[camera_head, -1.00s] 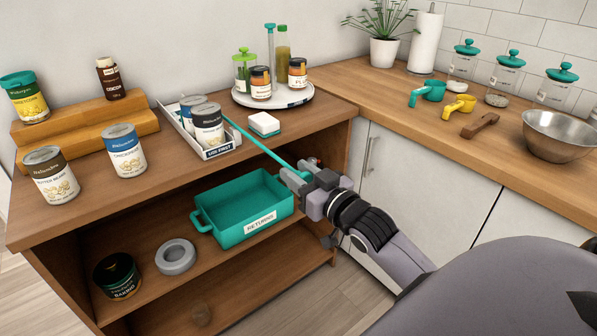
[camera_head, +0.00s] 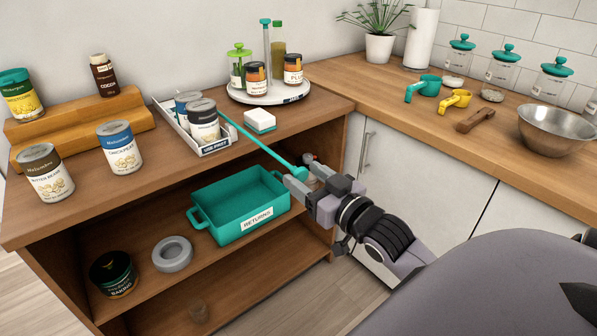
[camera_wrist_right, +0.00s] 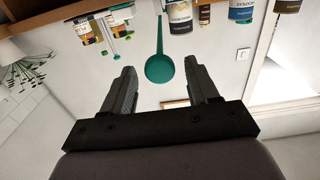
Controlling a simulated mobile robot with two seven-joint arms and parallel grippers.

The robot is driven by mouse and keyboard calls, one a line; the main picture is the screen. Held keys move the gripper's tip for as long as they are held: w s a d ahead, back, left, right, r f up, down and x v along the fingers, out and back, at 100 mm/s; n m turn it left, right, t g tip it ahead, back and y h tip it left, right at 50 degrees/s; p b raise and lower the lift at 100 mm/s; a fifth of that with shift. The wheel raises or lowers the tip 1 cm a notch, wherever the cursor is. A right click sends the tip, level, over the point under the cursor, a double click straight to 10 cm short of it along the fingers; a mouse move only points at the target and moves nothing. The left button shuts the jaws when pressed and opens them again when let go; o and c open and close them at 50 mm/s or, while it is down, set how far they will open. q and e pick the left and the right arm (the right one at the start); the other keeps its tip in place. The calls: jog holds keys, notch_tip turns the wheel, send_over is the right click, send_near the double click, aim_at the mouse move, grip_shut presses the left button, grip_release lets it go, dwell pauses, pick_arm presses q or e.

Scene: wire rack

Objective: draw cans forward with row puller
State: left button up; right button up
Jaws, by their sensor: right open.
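The row puller (camera_head: 262,144) is a thin teal rod running from the white "USE FIRST" tray (camera_head: 218,147) out past the counter's front edge. Its round teal end also shows in the wrist view (camera_wrist_right: 159,69). Its other end is hidden by the cans. A front can (camera_head: 204,122) stands in the tray near the label, with a second can (camera_head: 186,101) behind it. My right gripper (camera_head: 298,184) is open at the puller's round end; the wrist view shows that end beyond the spread fingers, with nothing between them. My left gripper is not in view.
Two cans, butter beans (camera_head: 45,174) and chickpeas (camera_head: 120,148), stand left of the tray. A white-and-teal block (camera_head: 260,120) lies right of the rod. A turntable (camera_head: 268,93) holds jars behind. A teal "RETURNS" bin (camera_head: 240,207) is on the shelf below.

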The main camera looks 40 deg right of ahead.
jog(key=shift+s, duration=1.7)
jog(key=s+a+f+n+g+y+p, duration=0.1)
jog(key=s+a+f+g, duration=0.2)
jog(key=f, duration=0.9)
jog(key=s+a+f+n+g+y+p, duration=0.1)
jog(key=s+a+f+g, duration=0.3)
jog(key=s+a+f, duration=0.5)
notch_tip(320, 180, down, 4)
jog(key=shift+s+a+r+g, duration=0.15)
jog(key=shift+a+g, duration=0.15)
jog(key=shift+a, duration=0.85)
